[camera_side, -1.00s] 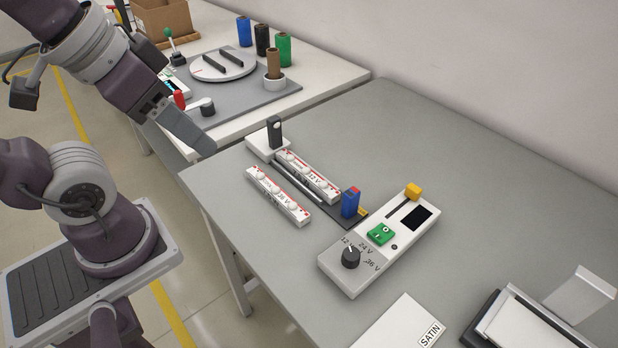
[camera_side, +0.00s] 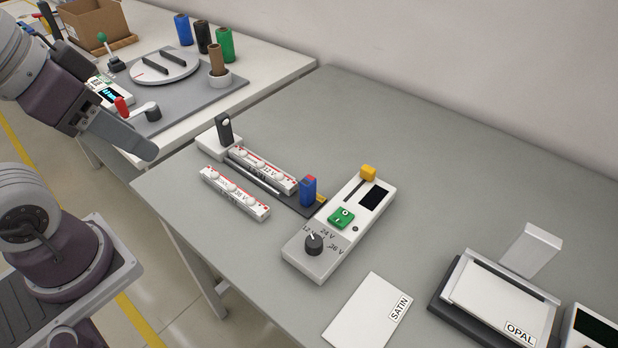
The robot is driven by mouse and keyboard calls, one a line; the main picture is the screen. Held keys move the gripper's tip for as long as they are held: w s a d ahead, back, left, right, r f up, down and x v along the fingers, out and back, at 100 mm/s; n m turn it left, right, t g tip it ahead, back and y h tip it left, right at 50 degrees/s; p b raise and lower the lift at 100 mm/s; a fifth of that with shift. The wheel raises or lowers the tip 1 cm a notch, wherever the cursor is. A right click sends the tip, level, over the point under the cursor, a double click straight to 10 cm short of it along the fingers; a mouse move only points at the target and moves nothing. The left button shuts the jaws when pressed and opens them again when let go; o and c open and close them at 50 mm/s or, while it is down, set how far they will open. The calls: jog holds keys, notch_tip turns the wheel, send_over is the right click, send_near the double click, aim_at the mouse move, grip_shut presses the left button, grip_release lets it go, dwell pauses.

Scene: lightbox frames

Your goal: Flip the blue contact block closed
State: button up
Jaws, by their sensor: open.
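The blue contact block (camera_side: 308,191) with a red top stands upright at the right end of a dark rail (camera_side: 268,188) on the grey table. A small yellow piece (camera_side: 321,199) sits beside its foot. A white strip marked 12 V (camera_side: 263,170) lies along the rail, and a strip marked 36 V (camera_side: 235,193) lies on the table in front. My gripper (camera_side: 146,148) is at the left, above the table's left end and well apart from the block. Its fingers show edge-on, with nothing visible between them.
A white control box (camera_side: 316,264) with a black knob, green switch and yellow slider stands right of the block. A SATIN card (camera_side: 368,311) and a frame with an OPAL plate (camera_side: 500,303) lie at the right. A second table with spools (camera_side: 225,44) is behind left.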

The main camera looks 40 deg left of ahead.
jog(key=w+r+m, duration=0.1)
jog(key=w, duration=0.1)
jog(key=w+d+r+m+g, duration=0.1)
jog(key=w, duration=0.1)
jog(key=w+r+m, duration=0.1)
jog(key=w+m, duration=0.1)
jog(key=shift+w+d+g, duration=0.2)
jog(key=shift+d+g, duration=0.05)
jog(key=shift+g, duration=0.15)
grip_shut()
jog(key=w+d+f+m+g+y, duration=0.1)
jog(key=w+d+f+m+g, duration=0.15)
jog(key=w+d+m, duration=0.45)
jog(key=w+d+f+m+g+y, duration=0.1)
jog(key=w+d+f+m, duration=0.25)
jog(key=w, duration=0.55)
jog(key=w+d+f+m+y, duration=0.2)
jog(key=d+f+m, duration=0.1)
jog(key=d+f, duration=0.4)
notch_tip(320, 180, down, 3)
jog(key=shift+w+d, duration=0.15)
jog(key=shift+w, duration=0.2)
jog(key=shift+m, duration=0.25)
